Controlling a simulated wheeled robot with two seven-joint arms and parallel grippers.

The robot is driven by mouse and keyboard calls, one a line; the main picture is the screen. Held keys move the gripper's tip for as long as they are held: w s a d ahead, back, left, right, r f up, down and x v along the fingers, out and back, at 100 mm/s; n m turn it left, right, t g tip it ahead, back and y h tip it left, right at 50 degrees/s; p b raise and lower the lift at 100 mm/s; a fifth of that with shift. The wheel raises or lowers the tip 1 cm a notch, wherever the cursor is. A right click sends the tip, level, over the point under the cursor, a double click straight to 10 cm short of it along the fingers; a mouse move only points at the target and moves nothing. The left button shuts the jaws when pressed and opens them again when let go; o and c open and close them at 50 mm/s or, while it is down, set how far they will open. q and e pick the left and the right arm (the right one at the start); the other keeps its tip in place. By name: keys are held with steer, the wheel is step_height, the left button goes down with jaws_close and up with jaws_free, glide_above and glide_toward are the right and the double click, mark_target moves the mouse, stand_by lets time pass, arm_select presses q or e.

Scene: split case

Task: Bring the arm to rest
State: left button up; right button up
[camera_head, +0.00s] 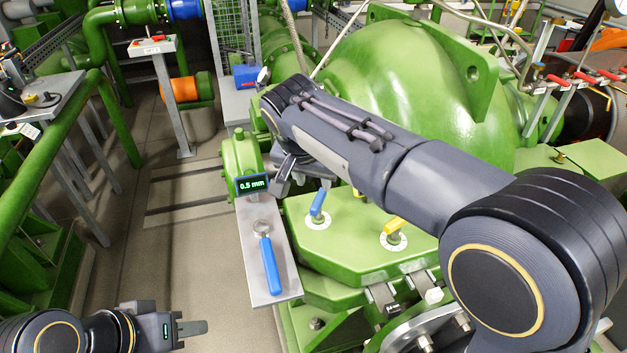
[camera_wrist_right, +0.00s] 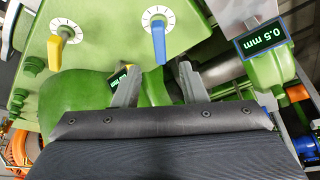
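My right arm (camera_head: 400,165) reaches in from the right of the head view, across the green pump casing. Its gripper (camera_head: 292,178) points down near the small display and is partly hidden by the wrist. In the right wrist view the fingers of my right gripper (camera_wrist_right: 158,86) stand apart with nothing gripped between them. Green machine surface shows behind them. My left gripper (camera_head: 192,329) is low at the left of the head view, over the floor and clear of objects. It is seen from the side, so its finger gap cannot be made out.
A blue-handled tool (camera_head: 268,262) lies on a grey shelf plate (camera_head: 256,220) below a display reading 0.5 mm (camera_head: 252,184). A blue valve lever (camera_head: 317,204) and a yellow one (camera_head: 396,226) stand on the green cover. Open floor (camera_head: 190,265) lies left of the plate.

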steer(key=s+d+f+g+y, duration=0.15)
steer(key=s+d, duration=0.25)
steer(key=d, duration=0.4)
steer(key=s+d+y, duration=0.3)
steer(key=s+d, duration=0.1)
steer(key=d, duration=0.5)
steer(key=s+d+f+n+t, duration=0.1)
steer(key=s+d+f, duration=0.1)
steer(key=s, duration=0.7)
steer(key=s+d+f+n+t, duration=0.1)
steer(key=s+f, duration=0.3)
steer(key=s, duration=0.5)
steer(key=shift+s+d+f+t+y, duration=0.2)
steer(key=shift+d+t+y, duration=0.2)
steer(key=shift+d, duration=0.5)
steer(key=shift+r, duration=0.1)
